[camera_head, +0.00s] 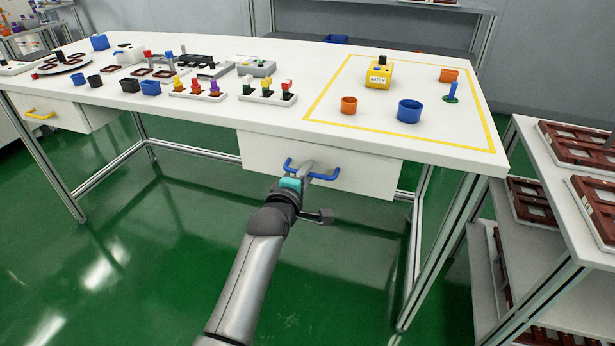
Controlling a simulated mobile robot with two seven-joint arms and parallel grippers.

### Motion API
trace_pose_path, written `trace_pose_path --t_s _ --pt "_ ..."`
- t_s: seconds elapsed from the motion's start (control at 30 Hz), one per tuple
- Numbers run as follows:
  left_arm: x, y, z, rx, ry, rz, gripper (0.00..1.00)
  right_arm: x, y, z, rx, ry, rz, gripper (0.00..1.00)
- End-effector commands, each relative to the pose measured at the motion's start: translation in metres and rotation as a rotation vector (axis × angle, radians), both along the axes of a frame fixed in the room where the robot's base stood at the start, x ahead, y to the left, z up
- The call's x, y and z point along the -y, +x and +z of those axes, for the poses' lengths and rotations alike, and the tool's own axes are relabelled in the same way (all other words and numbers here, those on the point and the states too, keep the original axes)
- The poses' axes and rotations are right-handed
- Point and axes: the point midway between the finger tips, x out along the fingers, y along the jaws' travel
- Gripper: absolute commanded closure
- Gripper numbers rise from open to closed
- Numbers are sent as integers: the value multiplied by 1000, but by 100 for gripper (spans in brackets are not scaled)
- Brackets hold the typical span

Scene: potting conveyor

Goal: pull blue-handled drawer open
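The blue handle (325,177) is on the white front of the drawer (372,180) under the table's front edge. The drawer front sits close below the tabletop, and I see no clear gap showing it open. My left gripper (305,168) reaches up from below to the middle of the handle and covers part of it. Its fingers overlap the bar, but whether they are closed on it is too small to tell. My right gripper is not in view.
A second drawer with a yellow handle (40,115) is at the left. The white tabletop (270,128) carries blocks, cups and small trays. A shelf rack (540,245) with brown trays stands at the right. Green floor below is clear.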

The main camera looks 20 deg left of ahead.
Motion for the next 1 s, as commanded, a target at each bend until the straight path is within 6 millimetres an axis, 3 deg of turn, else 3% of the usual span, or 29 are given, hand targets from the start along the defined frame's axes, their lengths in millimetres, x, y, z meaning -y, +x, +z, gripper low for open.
trace_pose_path --t_s 0.37,0.63,1.0 --pt "0 3 0 0 1 0 73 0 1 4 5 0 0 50" --pt "0 3 0 0 1 0 100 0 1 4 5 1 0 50" --pt "0 3 0 0 1 1 100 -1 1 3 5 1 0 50"
